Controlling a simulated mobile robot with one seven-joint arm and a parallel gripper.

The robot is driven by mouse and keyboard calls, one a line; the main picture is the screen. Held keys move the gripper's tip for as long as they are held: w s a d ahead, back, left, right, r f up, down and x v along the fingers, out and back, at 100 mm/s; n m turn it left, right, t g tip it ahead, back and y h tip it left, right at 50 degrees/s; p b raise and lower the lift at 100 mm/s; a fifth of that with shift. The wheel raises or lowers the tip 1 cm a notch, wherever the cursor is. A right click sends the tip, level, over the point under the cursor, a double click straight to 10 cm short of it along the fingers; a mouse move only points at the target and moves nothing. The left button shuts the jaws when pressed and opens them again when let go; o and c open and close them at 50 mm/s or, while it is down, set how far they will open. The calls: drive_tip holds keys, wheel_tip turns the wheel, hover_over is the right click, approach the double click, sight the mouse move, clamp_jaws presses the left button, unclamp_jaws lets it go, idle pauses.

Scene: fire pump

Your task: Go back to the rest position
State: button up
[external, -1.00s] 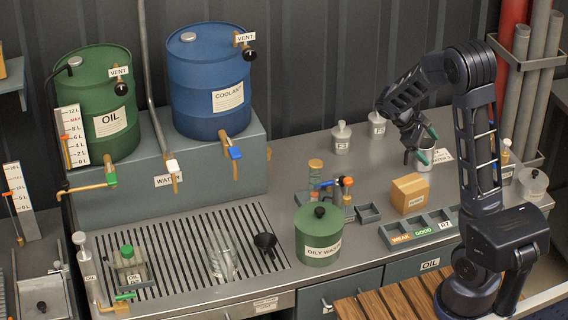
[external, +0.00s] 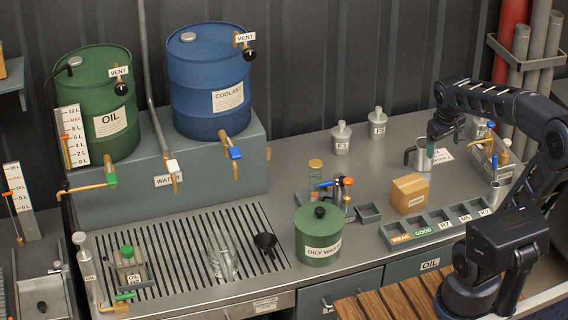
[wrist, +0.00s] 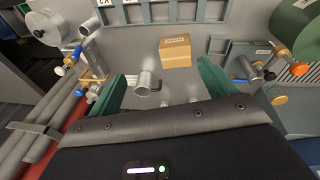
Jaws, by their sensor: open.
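My gripper (external: 445,134) is at the right of the bench in the external view, above and just behind a metal mug (external: 417,156). In the wrist view my gripper (wrist: 163,78) has its two green fingers spread wide, with nothing held between them. The mug (wrist: 147,82) shows between the fingers, standing on the bench below and apart from them. My arm is bent, with the elbow out to the right.
A cardboard box (external: 410,194) and a sorting tray (external: 436,229) lie in front of the mug. A rack of small items (external: 490,155) stands to its right. Bottles (external: 377,124) stand behind left. Pipes (external: 535,65) rise at the back right.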

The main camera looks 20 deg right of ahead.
drive_tip(key=s+a+r+m+t+y, duration=0.1)
drive_tip(key=s+a+r+t, duration=0.1)
drive_tip(key=s, duration=0.6)
drive_tip(key=shift+s+a+r+m+t, duration=0.3)
drive_tip(key=shift+s+a+r+m, duration=0.1)
drive_tip(key=shift+a, duration=0.3)
